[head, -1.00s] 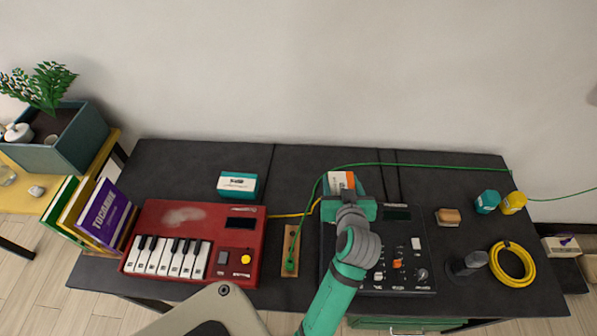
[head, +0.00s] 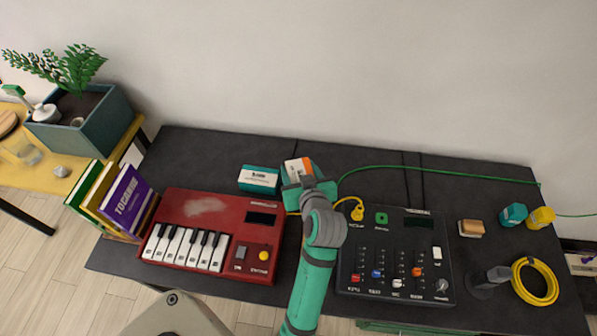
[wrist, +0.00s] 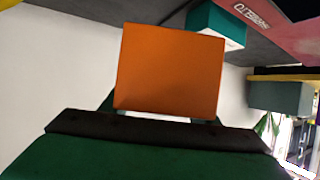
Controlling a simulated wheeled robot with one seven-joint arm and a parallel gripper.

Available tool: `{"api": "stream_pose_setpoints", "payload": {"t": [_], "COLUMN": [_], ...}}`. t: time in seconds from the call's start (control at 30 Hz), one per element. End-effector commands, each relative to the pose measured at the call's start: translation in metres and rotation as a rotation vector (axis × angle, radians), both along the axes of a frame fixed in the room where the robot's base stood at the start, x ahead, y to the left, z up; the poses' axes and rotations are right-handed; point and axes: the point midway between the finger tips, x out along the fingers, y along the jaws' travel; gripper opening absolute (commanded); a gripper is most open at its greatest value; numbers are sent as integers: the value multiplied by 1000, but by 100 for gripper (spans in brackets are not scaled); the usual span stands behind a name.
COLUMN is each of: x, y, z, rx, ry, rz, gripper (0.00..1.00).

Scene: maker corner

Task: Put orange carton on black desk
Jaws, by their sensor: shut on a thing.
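My gripper (head: 305,183) is shut on the orange carton (head: 297,168), which shows orange and white at the far side of the jaws in the head view. In the wrist view the carton (wrist: 168,70) shows a plain orange face just beyond the jaws. The black desk (head: 380,160) stretches along the wall. The carton is over the desk's back middle, just right of a teal and white carton (head: 259,180). I cannot tell whether it touches the desk top.
A red keyboard (head: 205,208) lies left of my arm and a black mixer (head: 395,250) right of it. A green cable (head: 440,174) crosses the back. Books (head: 128,200) stand at the left end. A yellow coil (head: 535,281) lies at the right. Bare desk shows behind the mixer.

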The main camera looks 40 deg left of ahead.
Motion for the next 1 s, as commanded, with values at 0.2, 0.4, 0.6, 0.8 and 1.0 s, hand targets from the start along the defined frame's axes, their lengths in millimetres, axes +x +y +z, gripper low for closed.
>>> {"api": "stream_pose_setpoints", "payload": {"t": [0.2, 0.4, 0.6, 0.8, 1.0], "x": [30, 70, 101, 120, 126], "y": [11, 26, 39, 48, 52], "z": [-13, -32, -62, -86, -95], "rx": [-2, -3, -2, 0, 0], "ry": [-2, -2, 3, 0, 0], "rz": [-1, -2, -4, -1, 0], "gripper": [25, 25, 25, 25, 25]}}
